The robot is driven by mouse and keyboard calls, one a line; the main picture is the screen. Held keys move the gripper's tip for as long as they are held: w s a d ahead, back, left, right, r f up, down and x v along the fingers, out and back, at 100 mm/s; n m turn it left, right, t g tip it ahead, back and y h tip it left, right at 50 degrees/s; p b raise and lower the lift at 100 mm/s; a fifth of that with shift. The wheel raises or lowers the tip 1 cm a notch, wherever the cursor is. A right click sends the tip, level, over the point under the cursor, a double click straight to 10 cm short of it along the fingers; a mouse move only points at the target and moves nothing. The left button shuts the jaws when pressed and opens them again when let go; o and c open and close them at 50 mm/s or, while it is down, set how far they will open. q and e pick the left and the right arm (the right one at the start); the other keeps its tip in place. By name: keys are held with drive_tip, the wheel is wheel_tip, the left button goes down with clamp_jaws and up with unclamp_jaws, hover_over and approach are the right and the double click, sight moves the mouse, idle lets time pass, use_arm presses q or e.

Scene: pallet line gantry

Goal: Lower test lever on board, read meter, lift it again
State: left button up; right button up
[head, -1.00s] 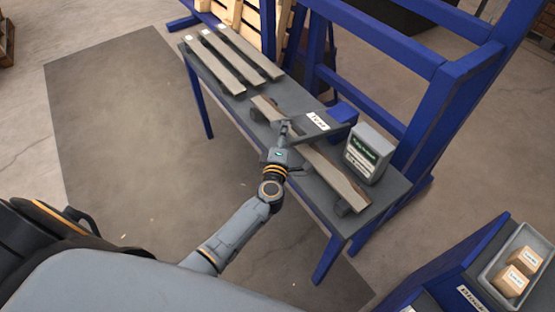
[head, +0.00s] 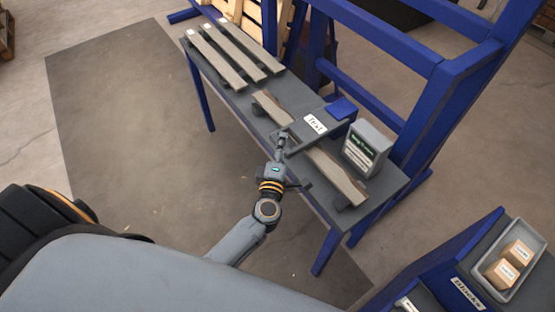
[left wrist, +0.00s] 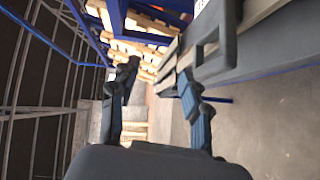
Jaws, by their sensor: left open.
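The test lever (head: 318,122) is a dark grey plate with a white "Test" label, lying low and nearly flat across a brown board (head: 325,166) on the grey bench. The meter (head: 367,148), a grey box with small green text on a dark display, stands at the board's right; I cannot read the text surely. My left gripper (head: 282,142) is at the lever's front end. In the left wrist view my gripper (left wrist: 157,82) is open with nothing between its fingers, and the lever's dark loop handle (left wrist: 216,62) is beside the right finger. Contact is unclear. My right gripper is out of view.
Several boards (head: 235,52) lie at the bench's left end. A blue frame (head: 400,115) rises behind the bench (head: 385,194). At the lower right, a grey tray (head: 477,281) holds small boxes on a blue stand. The floor left of the bench is clear.

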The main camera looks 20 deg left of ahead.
use_arm(q)
drive_tip(key=p+v, duration=0.1)
drive_tip(key=v, duration=0.5)
drive_tip(key=shift+r+p, duration=0.3)
drive_tip(key=shift+r, duration=0.1)
idle(0.3)
idle(0.4)
